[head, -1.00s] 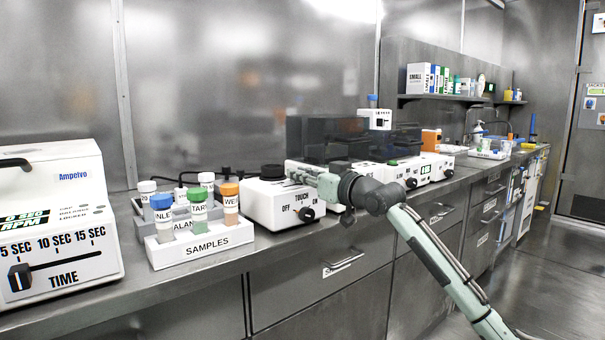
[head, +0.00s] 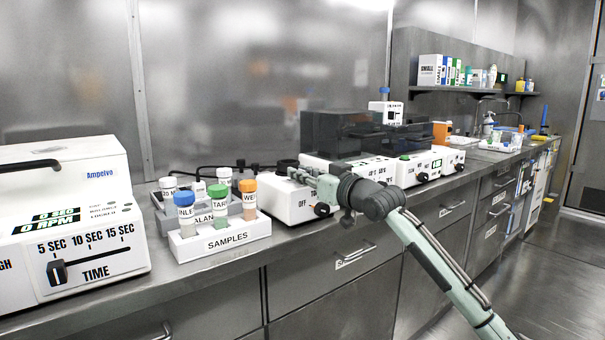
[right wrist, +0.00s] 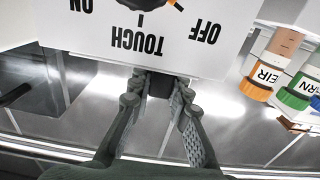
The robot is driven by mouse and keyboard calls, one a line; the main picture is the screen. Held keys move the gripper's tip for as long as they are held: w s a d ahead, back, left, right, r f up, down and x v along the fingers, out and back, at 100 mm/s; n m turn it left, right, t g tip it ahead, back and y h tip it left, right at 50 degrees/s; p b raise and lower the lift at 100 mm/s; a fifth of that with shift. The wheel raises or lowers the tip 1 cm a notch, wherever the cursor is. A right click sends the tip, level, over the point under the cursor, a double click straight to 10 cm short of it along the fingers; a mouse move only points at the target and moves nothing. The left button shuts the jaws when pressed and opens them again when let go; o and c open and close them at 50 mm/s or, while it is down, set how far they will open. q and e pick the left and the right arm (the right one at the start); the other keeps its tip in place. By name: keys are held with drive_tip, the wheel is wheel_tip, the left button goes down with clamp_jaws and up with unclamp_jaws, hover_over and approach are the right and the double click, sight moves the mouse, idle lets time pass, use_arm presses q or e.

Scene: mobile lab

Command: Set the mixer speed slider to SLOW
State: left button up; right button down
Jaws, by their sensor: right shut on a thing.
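The white mixer (head: 285,208) stands on the counter, with a dark round dial (head: 321,210) on its front. In the right wrist view its white panel (right wrist: 208,55) appears upside down, marked OFF, TOUCH and ON. My right gripper (head: 293,176) reaches over the mixer's front from the right. In the right wrist view my right gripper (right wrist: 160,92) is shut with its fingers on both sides of a small dark knob (right wrist: 160,84) at the panel's edge. The fingers partly hide this knob. I see no SLOW mark. My left gripper is out of view.
Left of the mixer is a white samples rack (head: 222,240) with several capped tubes. Further left stands a white Ampelvo machine (head: 100,190) with a TIME slider. More white devices (head: 432,168) stand to the right. Drawers (head: 335,270) lie below the counter edge.

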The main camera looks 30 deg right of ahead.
drive_tip(key=c, duration=1.4)
unclamp_jaws()
drive_tip(key=shift+a, duration=0.3)
drive_tip(key=shift+d, duration=0.1)
drive_tip(key=shift+s, duration=0.2)
drive_tip(key=s, duration=1.1)
drive_tip(key=shift+s+d, duration=0.3)
drive_tip(key=shift+d, duration=0.15)
drive_tip(key=shift+f, duration=0.15)
